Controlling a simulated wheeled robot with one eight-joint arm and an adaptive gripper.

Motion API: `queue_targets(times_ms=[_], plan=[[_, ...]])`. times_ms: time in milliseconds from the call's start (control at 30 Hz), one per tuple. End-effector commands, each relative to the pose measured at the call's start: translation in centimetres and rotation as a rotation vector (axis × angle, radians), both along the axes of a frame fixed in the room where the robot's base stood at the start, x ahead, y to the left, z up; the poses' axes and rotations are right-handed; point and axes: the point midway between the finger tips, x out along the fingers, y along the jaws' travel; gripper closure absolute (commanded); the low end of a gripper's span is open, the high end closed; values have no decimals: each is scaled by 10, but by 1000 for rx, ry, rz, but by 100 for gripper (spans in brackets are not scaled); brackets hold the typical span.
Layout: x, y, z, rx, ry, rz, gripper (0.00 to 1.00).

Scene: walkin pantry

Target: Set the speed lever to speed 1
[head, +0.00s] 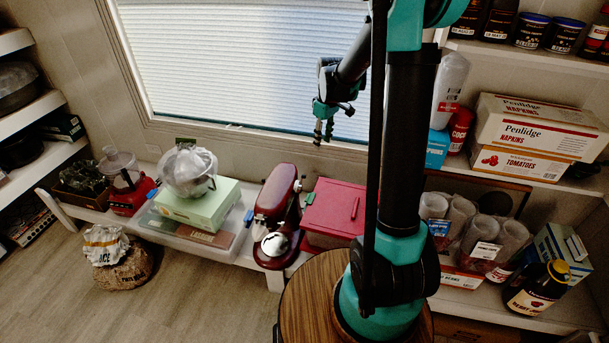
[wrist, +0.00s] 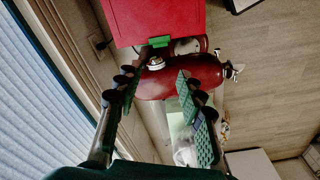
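The dark red stand mixer (head: 275,215) stands on the low white bench, left of centre in the head view, with a silver bowl or plate (head: 275,243) at its front. The wrist view shows the mixer (wrist: 185,83) from above, with a silver knob (wrist: 155,62) at its left part and silver fittings (wrist: 233,70) at its right end. I cannot tell which part is the speed lever. My gripper (head: 322,138) hangs above and behind the mixer, in front of the window, apart from it. In the wrist view my gripper (wrist: 160,92) is open and empty, its fingers spread.
A red box (head: 334,208) stands right beside the mixer, with a small green piece (head: 309,198) between them. A pale green box (head: 197,203) with a wrapped bowl lies to the left. The window (head: 230,60) is behind my gripper. The air above the mixer is free.

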Motion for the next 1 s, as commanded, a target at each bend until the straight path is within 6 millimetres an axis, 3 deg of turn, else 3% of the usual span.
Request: queue_targets(times_ms=[33,200,433,600,767,1000], plan=[[18,5,-6,-1,16,46,62],[66,20,-29,1,76,213,62],[114,38,-63,16,145,406,62],[128,45,-77,23,169,477,62],[130,46,-86,26,173,492,62],[125,48,-121,25,172,491,62]])
